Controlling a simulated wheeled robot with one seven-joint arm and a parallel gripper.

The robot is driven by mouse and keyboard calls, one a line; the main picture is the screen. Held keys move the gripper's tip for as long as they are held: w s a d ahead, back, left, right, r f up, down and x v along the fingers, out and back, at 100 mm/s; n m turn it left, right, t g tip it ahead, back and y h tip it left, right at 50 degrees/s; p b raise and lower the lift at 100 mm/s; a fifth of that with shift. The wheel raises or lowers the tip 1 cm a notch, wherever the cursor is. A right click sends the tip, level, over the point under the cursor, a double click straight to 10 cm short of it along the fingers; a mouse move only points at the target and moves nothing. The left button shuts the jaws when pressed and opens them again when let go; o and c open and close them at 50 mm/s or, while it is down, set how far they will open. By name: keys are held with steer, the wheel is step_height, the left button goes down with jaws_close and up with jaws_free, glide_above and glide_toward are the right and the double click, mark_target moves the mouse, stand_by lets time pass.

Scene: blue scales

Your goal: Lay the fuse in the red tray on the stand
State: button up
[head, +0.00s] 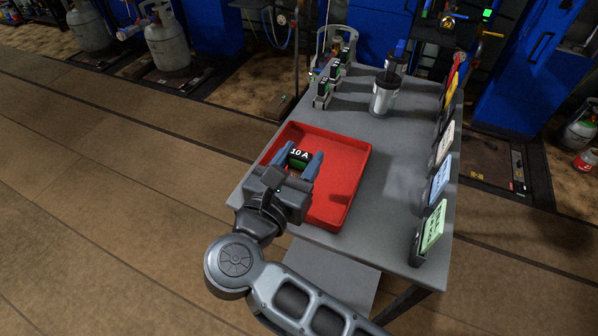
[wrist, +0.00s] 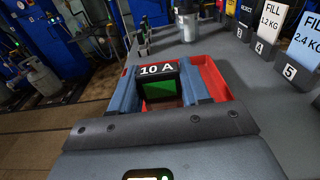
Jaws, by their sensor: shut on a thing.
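The fuse (head: 299,158) is a dark block with a green face and a "10 A" label. My gripper (head: 301,162) is shut on it, with one blue-grey finger on each side. The fuse also shows between the fingers in the wrist view (wrist: 160,84). The red tray (head: 343,185) lies on the grey stand (head: 384,218) at its near left. In the head view the fuse and gripper overlap the tray's left part. I cannot tell whether the fuse touches the tray floor. The tray looks empty where it is visible.
More small dark blocks (head: 323,92) stand in a row at the stand's back left. A clear canister (head: 384,94) stands near the back. Several coloured cards in holders, one green (head: 432,226), line the right edge. The stand's middle, right of the tray, is clear.

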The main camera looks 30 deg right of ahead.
mark_target(299, 177)
steer(key=shift+s+a+f, duration=0.1)
steer(key=shift+a+f, duration=0.05)
steer(key=shift+f, duration=0.05)
steer(key=shift+f+p, duration=0.3)
steer(key=shift+f, duration=1.6)
steer(key=shift+f, duration=0.15)
steer(key=o, duration=1)
steer(key=shift+o, duration=0.2)
steer(key=shift+r, duration=0.2)
steer(key=b+v, duration=0.2)
steer(key=v, duration=1)
steer(key=shift+b, duration=0.3)
